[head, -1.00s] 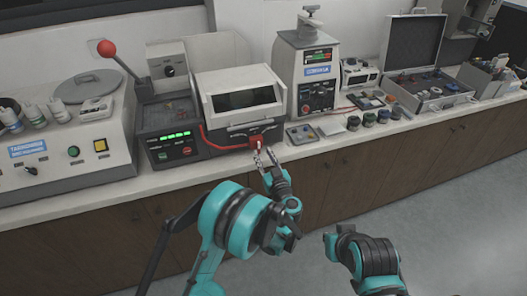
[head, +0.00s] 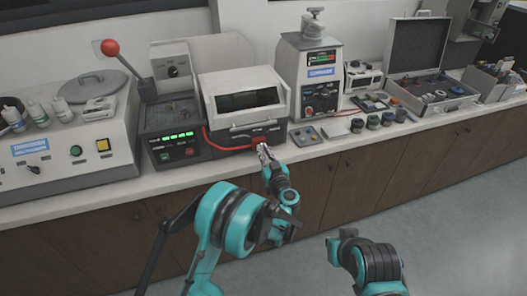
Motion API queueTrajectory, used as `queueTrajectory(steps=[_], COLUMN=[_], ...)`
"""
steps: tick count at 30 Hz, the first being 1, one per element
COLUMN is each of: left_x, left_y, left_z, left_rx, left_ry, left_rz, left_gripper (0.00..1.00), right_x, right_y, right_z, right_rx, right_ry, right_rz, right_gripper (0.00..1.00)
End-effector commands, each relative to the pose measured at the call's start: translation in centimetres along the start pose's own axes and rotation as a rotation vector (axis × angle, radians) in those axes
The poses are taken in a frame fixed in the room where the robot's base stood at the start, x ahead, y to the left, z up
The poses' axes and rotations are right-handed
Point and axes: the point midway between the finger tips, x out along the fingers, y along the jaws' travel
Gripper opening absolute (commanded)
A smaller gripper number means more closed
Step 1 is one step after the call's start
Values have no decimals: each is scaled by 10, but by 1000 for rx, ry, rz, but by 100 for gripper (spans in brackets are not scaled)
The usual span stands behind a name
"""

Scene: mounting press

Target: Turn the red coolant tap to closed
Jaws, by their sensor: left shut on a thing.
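The red coolant tap (head: 259,141) is on the front lower right of the cutting machine (head: 240,100), at the end of a red hose (head: 218,146). My left gripper (head: 263,150) is at the tap, its fingers shut on it and covering part of it. The tap's handle angle is too small and too covered to tell. My right arm comes in at the lower right, and its gripper (head: 342,238) is low in front of the bench, far from the tap; its fingers do not show clearly.
A lever with a red ball (head: 110,48) rises left of the machine. The mounting press (head: 312,80) stands to its right, with a small tray (head: 305,135) and several jars (head: 373,121) near the bench edge. An open case (head: 418,50) lies further right. The floor in front is clear.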

Motion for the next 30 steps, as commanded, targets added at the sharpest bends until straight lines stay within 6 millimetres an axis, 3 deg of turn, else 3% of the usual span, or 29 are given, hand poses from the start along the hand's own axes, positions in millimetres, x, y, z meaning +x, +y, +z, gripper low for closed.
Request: queueTrajectory(steps=[8,30], left_x=[1,1], left_y=[-2,-9], left_z=[0,3], left_rx=[-92,-654], left_ry=[1,2], left_rz=[0,0], left_gripper=[0,0], right_x=[4,18], right_y=[0,0], right_z=[3,13], right_rx=[0,0], right_ry=[0,0], right_rz=[0,0], right_gripper=[0,0])
